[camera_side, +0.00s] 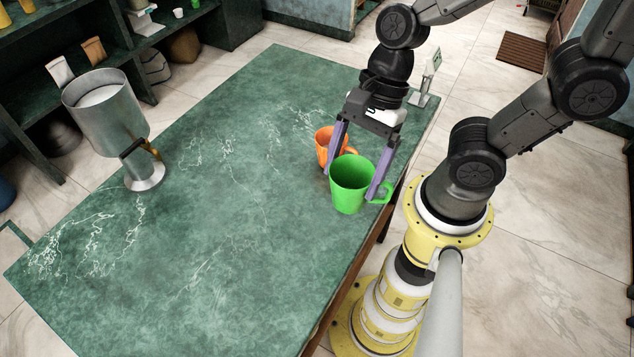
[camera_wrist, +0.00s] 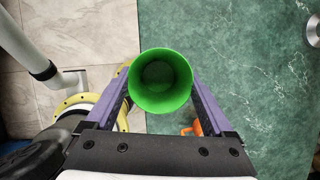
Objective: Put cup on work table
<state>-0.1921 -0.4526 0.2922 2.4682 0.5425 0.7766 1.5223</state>
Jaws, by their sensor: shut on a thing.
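A green cup (camera_side: 349,186) is upright between the purple fingers of my gripper (camera_side: 357,185), near the right edge of the green marble work table (camera_side: 230,220). My gripper is shut on the green cup. In the wrist view, the empty green cup (camera_wrist: 160,82) lies between the fingertips (camera_wrist: 160,88), partly over the table edge. I cannot tell whether its base touches the table. An orange cup (camera_side: 324,147) stands on the table just behind the green cup, partly hidden by a finger. A bit of it shows in the wrist view (camera_wrist: 196,128) beside the right finger.
A metal dispenser (camera_side: 100,108) on a round base stands at the table's left side. A small grey stand (camera_side: 427,80) is at the far right corner. Shelves (camera_side: 60,30) are at the back left. The table's middle and front are clear.

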